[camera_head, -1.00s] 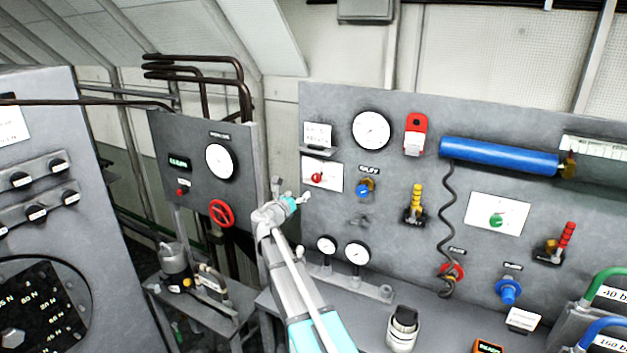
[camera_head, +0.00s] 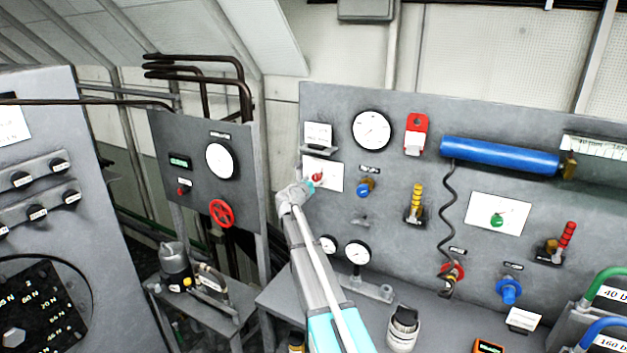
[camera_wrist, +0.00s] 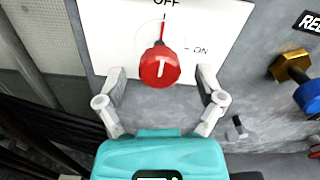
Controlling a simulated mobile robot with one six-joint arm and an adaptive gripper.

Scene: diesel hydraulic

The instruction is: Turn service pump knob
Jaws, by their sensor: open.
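A red knob (camera_wrist: 160,67) sits on a white plate (camera_wrist: 118,30) marked OFF at the top and ON at the right. The knob's white line and the red pointer on the plate point up, toward OFF. In the head view the red knob (camera_head: 317,176) is on the left part of the grey panel. My gripper (camera_wrist: 163,80) is open, with one finger on each side of the knob's lower part in the picture. I see no clear contact. In the head view my gripper (camera_head: 311,184) is just below and left of the knob, partly covering the plate.
A brass and blue relief valve (camera_wrist: 292,72) is close to the right of the plate. A yellow lever (camera_head: 416,202) and a dial gauge (camera_head: 370,130) are on the same panel. A separate panel with a red handwheel (camera_head: 221,213) stands to the left.

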